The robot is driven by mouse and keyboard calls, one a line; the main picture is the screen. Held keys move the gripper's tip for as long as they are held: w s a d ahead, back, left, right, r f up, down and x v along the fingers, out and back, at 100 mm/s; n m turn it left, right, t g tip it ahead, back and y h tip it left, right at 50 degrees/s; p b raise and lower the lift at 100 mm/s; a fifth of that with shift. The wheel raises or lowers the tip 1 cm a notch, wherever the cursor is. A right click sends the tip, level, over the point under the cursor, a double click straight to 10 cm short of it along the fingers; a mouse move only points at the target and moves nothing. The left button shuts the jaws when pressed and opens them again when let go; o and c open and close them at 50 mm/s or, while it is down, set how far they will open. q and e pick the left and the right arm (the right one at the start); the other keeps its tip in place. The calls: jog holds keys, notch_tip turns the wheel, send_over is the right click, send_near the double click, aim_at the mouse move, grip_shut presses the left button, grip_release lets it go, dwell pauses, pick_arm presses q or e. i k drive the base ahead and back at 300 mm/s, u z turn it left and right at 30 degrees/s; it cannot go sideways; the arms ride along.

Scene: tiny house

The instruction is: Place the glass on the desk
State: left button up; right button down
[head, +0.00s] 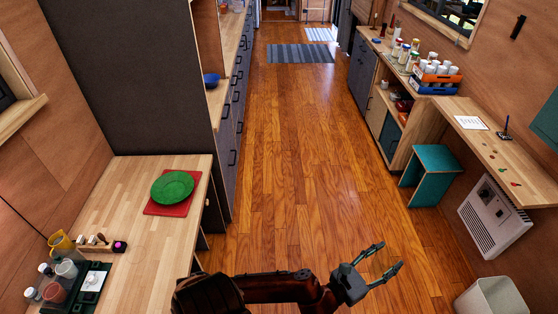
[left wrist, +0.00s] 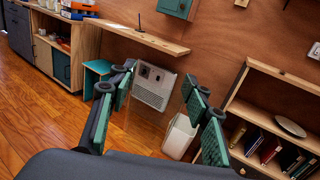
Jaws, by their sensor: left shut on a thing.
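My left gripper (head: 382,265) reaches in low in the head view, above the wooden floor. Its fingers are apart, around a clear glass whose outline is very faint. In the left wrist view the fingers (left wrist: 158,108) spread on both sides of this see-through thing, and its shape is hard to make out. The wooden desk (head: 478,142) runs along the right wall in the head view, up and to the right of the gripper. It also shows in the left wrist view (left wrist: 140,36). My right gripper is not in view.
A paper sheet (head: 470,122), a pen stand (head: 505,128) and small items lie on the desk. A teal stool (head: 436,160), a wall heater (head: 493,218) and a white bin (head: 492,297) are nearby. A table (head: 150,237) with a green plate (head: 172,187) stands left. The middle floor is clear.

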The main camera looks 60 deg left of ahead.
aim_at(145, 191)
jog(key=u, duration=0.7)
jog(key=i, duration=0.95)
jog(key=u, duration=1.7)
jog(key=i, duration=1.45)
jog(key=u, duration=0.95)
